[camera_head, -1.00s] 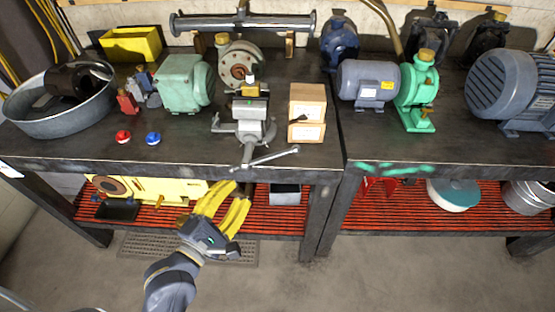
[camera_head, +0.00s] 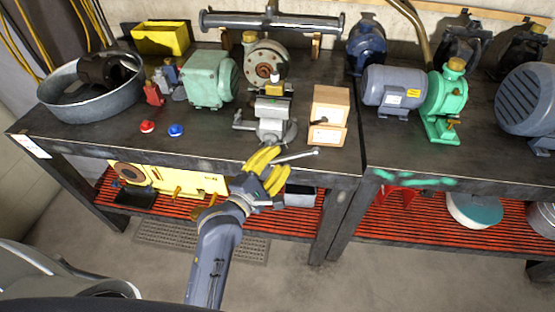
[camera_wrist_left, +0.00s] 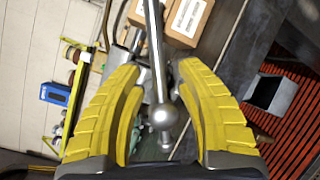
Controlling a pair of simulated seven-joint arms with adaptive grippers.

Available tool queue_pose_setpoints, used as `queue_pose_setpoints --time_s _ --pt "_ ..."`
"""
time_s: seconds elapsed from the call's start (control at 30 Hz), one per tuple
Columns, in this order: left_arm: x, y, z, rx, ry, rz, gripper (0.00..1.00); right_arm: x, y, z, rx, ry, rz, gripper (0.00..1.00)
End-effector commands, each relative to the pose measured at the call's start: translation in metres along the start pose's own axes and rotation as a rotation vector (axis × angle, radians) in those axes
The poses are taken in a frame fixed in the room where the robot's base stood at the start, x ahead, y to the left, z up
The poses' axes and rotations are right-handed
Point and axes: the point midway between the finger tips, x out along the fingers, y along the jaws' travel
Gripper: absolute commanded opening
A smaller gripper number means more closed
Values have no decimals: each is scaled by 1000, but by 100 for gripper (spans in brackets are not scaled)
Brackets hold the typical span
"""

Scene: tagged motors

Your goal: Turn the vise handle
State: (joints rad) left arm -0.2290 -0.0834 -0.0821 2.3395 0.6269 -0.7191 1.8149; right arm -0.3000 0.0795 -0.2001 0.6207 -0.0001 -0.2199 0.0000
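The grey vise (camera_head: 273,115) stands on the workbench near its front edge. Its handle (camera_head: 298,156) is a metal bar that sticks out to the right, with a ball end. My left gripper (camera_head: 268,160) with yellow fingers is at the handle, at the bench's front edge. In the left wrist view the handle (camera_wrist_left: 155,60) runs between the two fingers of the left gripper (camera_wrist_left: 158,110), its ball end near the palm. The fingers are apart, with a gap on each side of the bar. My right gripper is not in view.
Wooden boxes (camera_head: 329,115) stand right of the vise. A red button (camera_head: 147,126) and a blue button (camera_head: 176,130) sit to the left. A green motor (camera_head: 209,80) and a round metal tub (camera_head: 92,108) are farther left. The floor in front is clear.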

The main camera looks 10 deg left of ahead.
Motion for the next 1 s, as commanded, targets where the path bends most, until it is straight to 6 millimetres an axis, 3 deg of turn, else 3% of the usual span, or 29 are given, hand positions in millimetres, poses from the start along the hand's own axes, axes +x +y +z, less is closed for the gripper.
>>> queue_pose_setpoints --time_s 0.27,0.57,1.0 --pt "0 0 0 0 0 0 36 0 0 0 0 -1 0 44" --pt "0 0 0 0 0 1 1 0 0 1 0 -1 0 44" --pt "0 0 0 -3 -2 1 0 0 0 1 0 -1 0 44"
